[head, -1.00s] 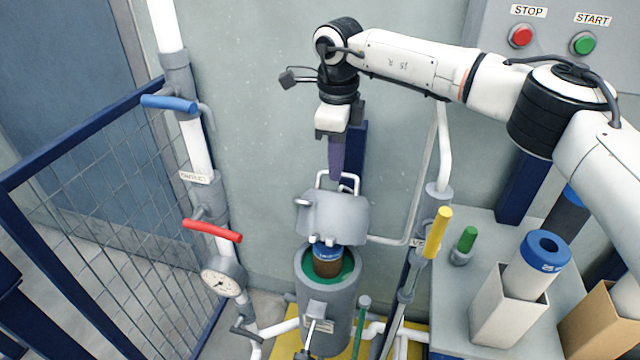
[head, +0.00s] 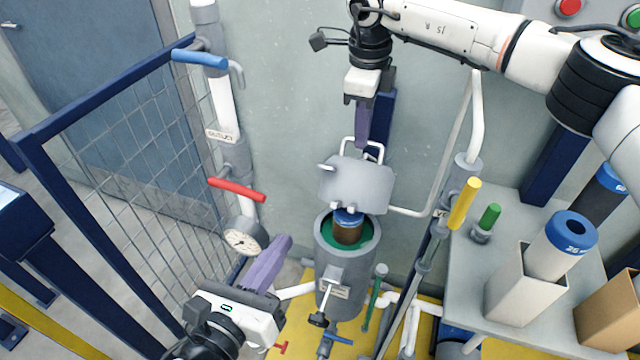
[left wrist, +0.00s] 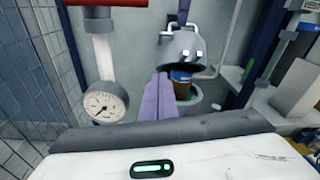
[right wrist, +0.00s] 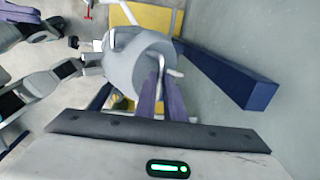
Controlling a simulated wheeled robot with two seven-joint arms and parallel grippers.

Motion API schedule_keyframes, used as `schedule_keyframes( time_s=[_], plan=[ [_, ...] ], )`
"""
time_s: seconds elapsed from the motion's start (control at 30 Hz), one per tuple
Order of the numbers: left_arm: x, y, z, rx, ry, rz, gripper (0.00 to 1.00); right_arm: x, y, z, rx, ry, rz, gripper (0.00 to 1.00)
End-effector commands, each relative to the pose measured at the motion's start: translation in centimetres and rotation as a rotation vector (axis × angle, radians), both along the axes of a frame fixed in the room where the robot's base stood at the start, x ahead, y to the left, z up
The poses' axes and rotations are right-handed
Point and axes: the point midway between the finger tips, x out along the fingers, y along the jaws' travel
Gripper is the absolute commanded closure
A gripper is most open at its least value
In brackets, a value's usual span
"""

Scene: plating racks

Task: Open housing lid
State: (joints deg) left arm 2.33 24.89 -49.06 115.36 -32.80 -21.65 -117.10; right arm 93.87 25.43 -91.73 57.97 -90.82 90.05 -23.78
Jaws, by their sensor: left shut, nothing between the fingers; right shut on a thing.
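The grey cylindrical housing (head: 331,265) stands in the lower middle of the head view. Its lid (head: 357,187) is raised and tilted up at the back, leaving the mouth open. A brown cartridge with a blue top (head: 347,228) sits inside the green-lined opening. My right gripper (head: 362,143) is shut at the white bar handle (head: 368,146) on the lid; in the right wrist view its purple fingers (right wrist: 159,92) reach the lid (right wrist: 132,62). My left gripper (head: 284,243) is shut and empty, left of the housing and apart from it; its fingers show in the left wrist view (left wrist: 161,84).
A pipe with a blue lever (head: 199,57), a red lever (head: 237,190) and a pressure gauge (head: 241,238) runs left of the housing, before a mesh fence (head: 130,160). Right are a yellow-handled lever (head: 464,203) and a bench (head: 470,262) with a blue-topped cartridge (head: 562,243) in a holder.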

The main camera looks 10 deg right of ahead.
Motion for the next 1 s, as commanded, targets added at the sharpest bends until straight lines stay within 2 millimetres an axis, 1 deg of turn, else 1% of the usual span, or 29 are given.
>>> schedule_keyframes(
  time_s=[0.03, 0.13, 0.27, 0.33, 0.47, 0.8, 0.9, 1.0],
  plan=[
    [0.0, -0.4, 0.5, 0.066, -0.067, -0.025, 1.0, -0.2, -0.1, -0.6, -0.003, 0.008, -0.003, 1.0],
    [-0.2, -0.9, 1.2, 0.157, -0.162, -0.056, 1.0, -0.2, -0.1, -0.6, -0.003, 0.008, -0.003, 1.0],
    [0.0, -1.4, 1.6, 0.209, -0.219, -0.072, 1.0, -0.2, -0.1, -0.6, -0.003, 0.008, -0.003, 1.0],
    [0.5, -1.8, 1.6, 0.215, -0.224, -0.073, 1.0, -0.2, -0.1, -0.6, -0.003, 0.008, -0.004, 1.0],
    [2.1, -3.2, 1.6, 0.212, -0.225, -0.073, 1.0, -0.1, -0.1, -0.6, -0.003, 0.008, -0.004, 1.0],
    [7.7, -7.7, 1.1, 0.211, -0.221, -0.071, 1.0, -0.1, -0.1, -0.6, -0.003, 0.008, -0.004, 1.0],
    [8.5, -8.6, 2.3, 0.209, -0.224, -0.072, 1.0, -0.1, -0.1, -0.6, -0.003, 0.007, -0.004, 1.0],
    [9.1, -9.1, 2.9, 0.211, -0.221, -0.071, 1.0, -0.1, -0.1, -0.6, -0.003, 0.007, -0.003, 1.0]
  ],
)
